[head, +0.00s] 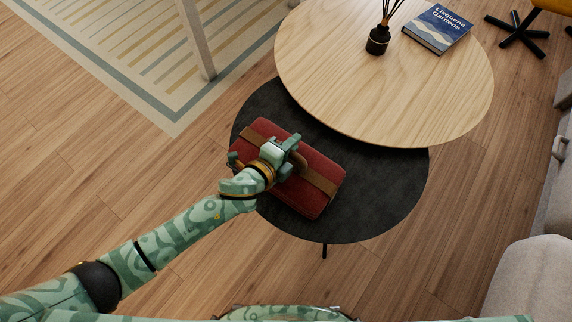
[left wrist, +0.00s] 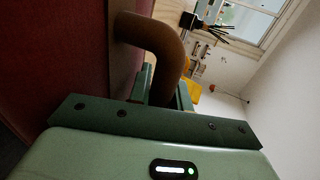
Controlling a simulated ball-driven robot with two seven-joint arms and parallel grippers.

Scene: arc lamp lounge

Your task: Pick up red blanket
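The red blanket (head: 318,171) is a folded bundle with brown straps and a brown handle. In the head view it is over the low black table (head: 385,195), near its left side; I see no clear gap under it. My left gripper (head: 294,150) is above the middle of the bundle, at the handle. In the left wrist view the curved handle (left wrist: 155,40) runs down between the fingers of the left gripper (left wrist: 165,92), which look closed against it. The blanket's red side (left wrist: 55,50) fills the left of that view. My right gripper is not in view.
A higher round wooden table (head: 390,75) overlaps the black one behind, with a dark diffuser bottle (head: 378,40) and a blue book (head: 438,28) on it. A striped rug (head: 150,50) lies back left. A beige sofa (head: 530,280) stands at right. Wood floor is open at left.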

